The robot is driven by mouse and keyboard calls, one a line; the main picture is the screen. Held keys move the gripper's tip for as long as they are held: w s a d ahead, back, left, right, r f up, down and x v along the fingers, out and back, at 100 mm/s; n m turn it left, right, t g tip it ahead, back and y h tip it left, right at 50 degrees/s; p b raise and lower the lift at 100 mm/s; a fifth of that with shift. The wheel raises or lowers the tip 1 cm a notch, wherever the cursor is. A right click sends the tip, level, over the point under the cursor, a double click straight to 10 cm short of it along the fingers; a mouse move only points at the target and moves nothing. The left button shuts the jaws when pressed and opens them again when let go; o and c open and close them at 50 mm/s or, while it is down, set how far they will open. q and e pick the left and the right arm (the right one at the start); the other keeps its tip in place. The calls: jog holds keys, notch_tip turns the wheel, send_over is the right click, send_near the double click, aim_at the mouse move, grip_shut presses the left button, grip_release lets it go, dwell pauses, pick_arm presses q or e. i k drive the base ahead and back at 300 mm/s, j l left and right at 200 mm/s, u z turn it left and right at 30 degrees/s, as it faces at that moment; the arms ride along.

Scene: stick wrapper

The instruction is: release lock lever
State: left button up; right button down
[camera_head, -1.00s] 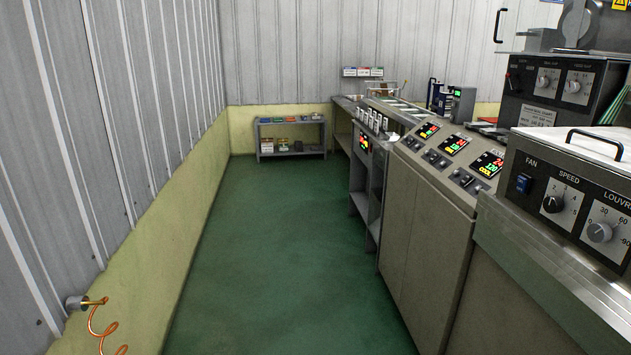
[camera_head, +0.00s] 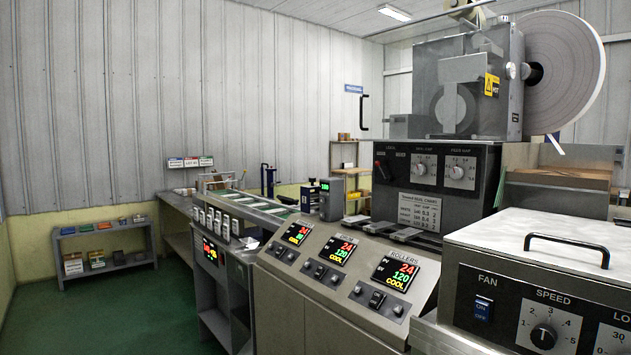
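A small dark lever with a reddish part (camera_head: 383,170) sits at the left of the black control panel (camera_head: 418,155), beside two round knobs (camera_head: 425,168). Its label is too small to read, so I cannot tell whether it is the lock lever or how it is set. The panel is on the front of the grey wrapper machine (camera_head: 465,85), which carries a large white roll (camera_head: 565,70) on its right side. Neither of my grippers is in view.
A fan and speed control box (camera_head: 540,270) with a black handle stands at the near right. A sloped console (camera_head: 335,262) with several lit displays stands left of it. A conveyor (camera_head: 255,205) runs behind. Green floor (camera_head: 110,315) is clear at lower left; a low shelf (camera_head: 105,250) stands beyond.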

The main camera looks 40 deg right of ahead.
aim_at(388, 179)
jog(key=i, duration=1.4)
jog(key=i+j+z, duration=0.15)
jog(key=i+z, duration=0.3)
jog(key=i, duration=0.2)
jog(key=i+j+z, duration=0.45)
jog(key=i, duration=0.15)
jog(key=i+j+z, duration=0.45)
jog(key=i+j, duration=0.05)
jog(key=i, duration=0.05)
